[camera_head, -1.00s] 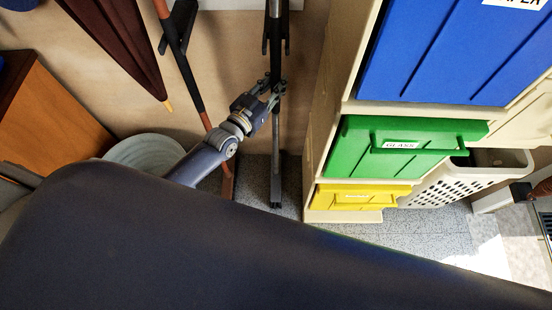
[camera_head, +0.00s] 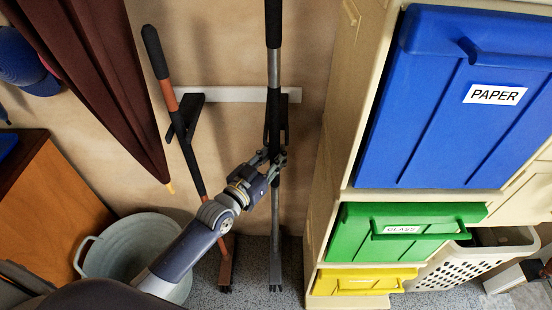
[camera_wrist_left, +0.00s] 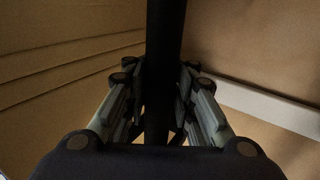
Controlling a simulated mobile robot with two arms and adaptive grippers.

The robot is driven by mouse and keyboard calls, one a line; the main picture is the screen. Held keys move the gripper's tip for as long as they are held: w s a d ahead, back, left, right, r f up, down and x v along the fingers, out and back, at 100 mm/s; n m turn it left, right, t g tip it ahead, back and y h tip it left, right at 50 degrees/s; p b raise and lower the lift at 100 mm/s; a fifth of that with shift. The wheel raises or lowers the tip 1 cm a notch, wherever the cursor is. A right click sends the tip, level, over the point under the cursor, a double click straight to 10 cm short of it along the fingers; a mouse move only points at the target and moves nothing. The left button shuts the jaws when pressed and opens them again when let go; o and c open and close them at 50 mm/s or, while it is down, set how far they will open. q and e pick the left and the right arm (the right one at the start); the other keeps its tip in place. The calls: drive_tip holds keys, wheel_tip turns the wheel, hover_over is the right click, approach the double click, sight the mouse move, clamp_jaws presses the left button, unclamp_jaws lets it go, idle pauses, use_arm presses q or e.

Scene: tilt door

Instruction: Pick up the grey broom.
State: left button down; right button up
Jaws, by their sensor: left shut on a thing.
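The grey broom (camera_head: 275,225) stands upright against the wall in the head view, with a long grey and black handle and its narrow head low by the floor. My left gripper (camera_head: 276,160) is shut on the black part of its handle, just below the wall holder. In the left wrist view the dark handle (camera_wrist_left: 164,50) runs between the two fingers of my left gripper (camera_wrist_left: 158,105). I cannot tell whether the broom head touches the floor. My right gripper is not in view.
An orange and black broom (camera_head: 190,160) hangs just left, by a white wall rail (camera_head: 228,94). A folded brown umbrella (camera_head: 100,80) and a grey tub (camera_head: 130,245) are further left. Blue (camera_head: 455,110), green (camera_head: 400,228) and yellow bins (camera_head: 360,281) stand close on the right.

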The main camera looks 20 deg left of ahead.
use_arm(q)
drive_tip(key=s+d, duration=0.2)
drive_tip(key=s, duration=0.7)
drive_tip(key=s+d+b, duration=0.1)
drive_tip(key=s+d, duration=0.2)
drive_tip(key=s, duration=0.6)
drive_tip(key=shift+s+d, duration=0.2)
drive_tip(key=shift+s, duration=0.15)
